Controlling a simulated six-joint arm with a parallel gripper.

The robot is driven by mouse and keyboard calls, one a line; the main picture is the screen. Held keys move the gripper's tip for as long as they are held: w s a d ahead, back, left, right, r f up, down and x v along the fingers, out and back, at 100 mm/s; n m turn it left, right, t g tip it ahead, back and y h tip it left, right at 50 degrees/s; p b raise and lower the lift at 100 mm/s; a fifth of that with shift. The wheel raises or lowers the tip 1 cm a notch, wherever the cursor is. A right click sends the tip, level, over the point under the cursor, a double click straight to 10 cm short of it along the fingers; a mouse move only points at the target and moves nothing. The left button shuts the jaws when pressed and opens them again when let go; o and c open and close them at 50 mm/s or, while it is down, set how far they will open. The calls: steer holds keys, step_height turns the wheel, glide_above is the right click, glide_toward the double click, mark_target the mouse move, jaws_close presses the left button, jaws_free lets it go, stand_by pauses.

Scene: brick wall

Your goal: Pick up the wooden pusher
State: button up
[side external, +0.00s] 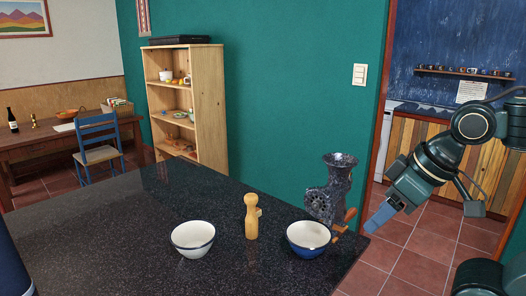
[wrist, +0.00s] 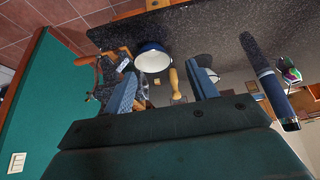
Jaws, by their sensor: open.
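The wooden pusher (side external: 251,217), pale and rounded with a knob top, stands upright on the dark speckled counter (side external: 130,225) between two bowls. My gripper (side external: 376,222), with blue fingers, is off the counter's right edge, well to the right of the pusher and apart from it. In the wrist view the two fingers (wrist: 163,92) are spread with nothing held. The pusher (wrist: 175,82) shows beyond them, in the gap, closer to the right finger.
A white bowl (side external: 193,239) stands left of the pusher and a blue-and-white bowl (side external: 308,239) right of it. A dark speckled grinder (side external: 330,190) with a wooden-handled crank stands behind the blue bowl, between my gripper and the pusher.

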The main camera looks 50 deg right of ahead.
steer(key=w+r+m+g, duration=0.1)
steer(key=w+r+m, duration=0.25)
steer(key=w, duration=0.45)
steer(key=w+r+m+g, duration=0.2)
steer(key=w+m, duration=0.2)
steer(key=w, duration=0.4)
steer(key=m+g, duration=0.2)
steer(key=m, duration=0.4)
glide_above(250, 194)
steer(key=f, duration=0.5)
steer(key=shift+s, duration=0.35)
steer(key=shift+w+f+m+g, duration=0.2)
steer(key=shift+w+m+g, duration=0.05)
steer(key=shift+w+g, duration=0.05)
steer(key=shift+f, duration=4.35)
